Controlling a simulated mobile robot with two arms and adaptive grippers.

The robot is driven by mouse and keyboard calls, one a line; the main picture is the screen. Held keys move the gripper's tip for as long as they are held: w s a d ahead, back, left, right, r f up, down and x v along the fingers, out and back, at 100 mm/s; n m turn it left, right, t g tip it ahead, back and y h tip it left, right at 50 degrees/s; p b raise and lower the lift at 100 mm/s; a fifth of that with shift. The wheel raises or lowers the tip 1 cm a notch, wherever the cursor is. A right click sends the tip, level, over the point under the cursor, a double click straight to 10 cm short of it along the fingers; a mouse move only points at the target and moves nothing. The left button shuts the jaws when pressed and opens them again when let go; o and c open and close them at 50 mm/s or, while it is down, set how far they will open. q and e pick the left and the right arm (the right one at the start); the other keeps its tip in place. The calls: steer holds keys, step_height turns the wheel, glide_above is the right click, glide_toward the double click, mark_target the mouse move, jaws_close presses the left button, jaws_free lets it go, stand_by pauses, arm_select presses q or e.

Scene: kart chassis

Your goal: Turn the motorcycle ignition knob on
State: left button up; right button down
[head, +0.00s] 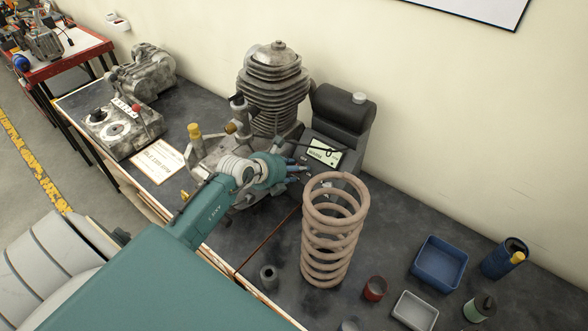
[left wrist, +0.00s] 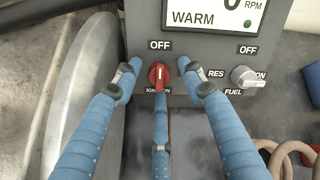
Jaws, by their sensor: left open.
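The red ignition knob (left wrist: 159,76) sits on the grey panel (left wrist: 205,62) in the left wrist view, with OFF printed above it and IGNITION ON partly hidden below. Its pale mark stands upright, toward OFF. My left gripper (left wrist: 160,79) is open, with one blue finger on each side of the knob and a third below it. I cannot tell whether the lower finger touches the knob. In the head view my left gripper (head: 296,166) is at the panel beside the engine (head: 272,85), and the knob cannot be made out. My right gripper is not in view.
A silver FUEL knob (left wrist: 244,77) is right of the ignition knob. A display (left wrist: 218,10) reading WARM is above. A large coil spring (head: 332,235) stands close in front of the panel. A blue tray (head: 440,283) and small containers are at the right of the bench.

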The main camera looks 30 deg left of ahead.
arm_select(q)
steer(key=shift+c, duration=0.2)
steer(key=c, duration=0.9)
jaws_close()
steer(key=shift+f, duration=0.1)
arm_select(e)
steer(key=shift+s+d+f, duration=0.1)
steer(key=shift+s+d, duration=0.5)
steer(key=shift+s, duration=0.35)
